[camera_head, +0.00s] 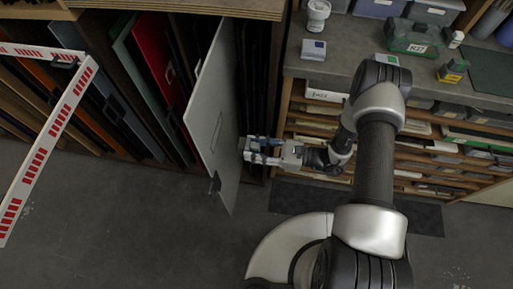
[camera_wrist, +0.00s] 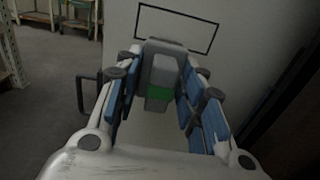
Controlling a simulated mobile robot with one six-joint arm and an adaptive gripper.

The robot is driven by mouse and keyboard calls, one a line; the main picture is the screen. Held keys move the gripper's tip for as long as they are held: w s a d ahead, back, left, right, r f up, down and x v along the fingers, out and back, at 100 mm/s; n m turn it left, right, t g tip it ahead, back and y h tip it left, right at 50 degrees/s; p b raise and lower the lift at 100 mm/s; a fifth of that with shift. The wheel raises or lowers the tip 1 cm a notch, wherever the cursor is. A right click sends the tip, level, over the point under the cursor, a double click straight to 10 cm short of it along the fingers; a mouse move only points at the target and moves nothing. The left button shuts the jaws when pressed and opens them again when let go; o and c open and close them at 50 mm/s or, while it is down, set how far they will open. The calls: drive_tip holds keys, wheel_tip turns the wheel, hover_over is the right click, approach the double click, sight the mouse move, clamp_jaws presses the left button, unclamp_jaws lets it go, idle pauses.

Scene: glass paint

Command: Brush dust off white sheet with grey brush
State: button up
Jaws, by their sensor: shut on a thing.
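The white sheet (camera_head: 208,105) stands upright, partly pulled out of the rack, with a dark handle (camera_head: 214,184) at its near edge. In the wrist view the sheet (camera_wrist: 245,25) fills the background and bears a black rectangular outline. My gripper (camera_head: 254,150) is beside the sheet's right face. In the wrist view my gripper (camera_wrist: 163,95) has its blue-padded fingers shut on the grey brush (camera_wrist: 162,68), which has a green band. The brush's far end is close to the sheet; I cannot tell whether it touches. No dust is clear on the sheet.
Other panels, one red (camera_head: 158,62), stand in the rack left of the sheet. A grey workbench (camera_head: 352,62) with a green kit box (camera_head: 412,38) and small containers is at the right, above paper-filled shelves. A red-and-white barrier (camera_head: 45,140) stands left. Floor below the rack is clear.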

drive_tip(key=shift+w+a, duration=0.15)
drive_tip(key=shift+a, duration=1.2)
drive_tip(key=shift+w+a, duration=0.1)
drive_tip(key=shift+a, duration=1.25)
drive_tip(key=shift+a, duration=0.95)
drive_tip(key=shift+w, duration=0.15)
drive_tip(key=shift+w+d+b, duration=0.15)
drive_tip(key=shift+w+b, duration=0.35)
drive_tip(key=shift+w, duration=0.45)
drive_tip(key=shift+w+d+b, duration=0.15)
drive_tip(key=shift+w+b, duration=0.3)
drive_tip(key=shift+w, duration=0.45)
drive_tip(key=shift+a, duration=0.15)
drive_tip(key=shift+s+a+p, duration=0.15)
drive_tip(key=shift+s+p, duration=0.1)
drive_tip(key=shift+s, duration=0.8)
drive_tip(key=shift+s+a+p, duration=0.15)
drive_tip(key=shift+s+p, duration=0.1)
drive_tip(key=shift+s, duration=0.75)
drive_tip(key=shift+c, duration=0.3)
